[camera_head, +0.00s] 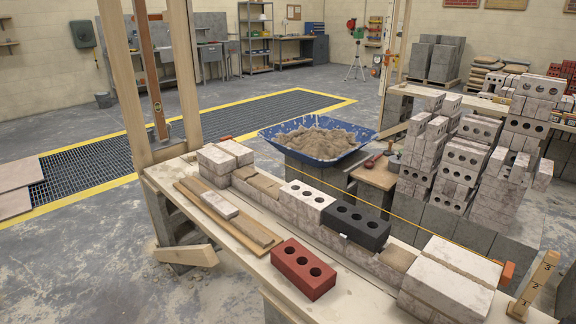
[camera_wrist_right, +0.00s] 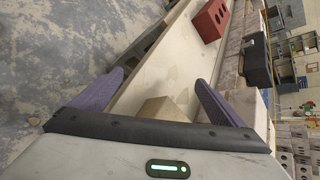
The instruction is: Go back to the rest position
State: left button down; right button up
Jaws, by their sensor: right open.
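My right gripper (camera_wrist_right: 158,98) is open in the right wrist view, its two purple-grey fingers spread above the pale bench (camera_wrist_right: 150,75). A tan block (camera_wrist_right: 165,108) shows low between the fingers, partly hidden by the gripper body. I cannot tell its distance, but the fingers do not close on it. A red brick with three holes (camera_head: 303,269) lies on the bench top. It also shows in the right wrist view (camera_wrist_right: 211,20), beyond the fingertips and apart from them. Neither gripper shows in the head view, and my left gripper is in no frame.
A brick course holds a white brick (camera_head: 307,197) and a dark brick (camera_head: 355,226), with a yellow line along it. A wooden board (camera_head: 235,228) lies alongside. A blue mortar tub (camera_head: 318,138) stands behind, with brick stacks (camera_head: 462,165) right.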

jog(key=s+a+f+n+h, duration=0.1)
jog(key=s+a+f+n, duration=0.3)
jog(key=n, duration=0.7)
jog(key=s+a+f+n+h, duration=0.2)
jog(key=s+a+f+n, duration=0.2)
jog(key=s+a+n, duration=0.4)
jog(key=n, duration=0.3)
jog(key=shift+s+a+h, duration=0.2)
jog(key=shift+a+h, duration=0.1)
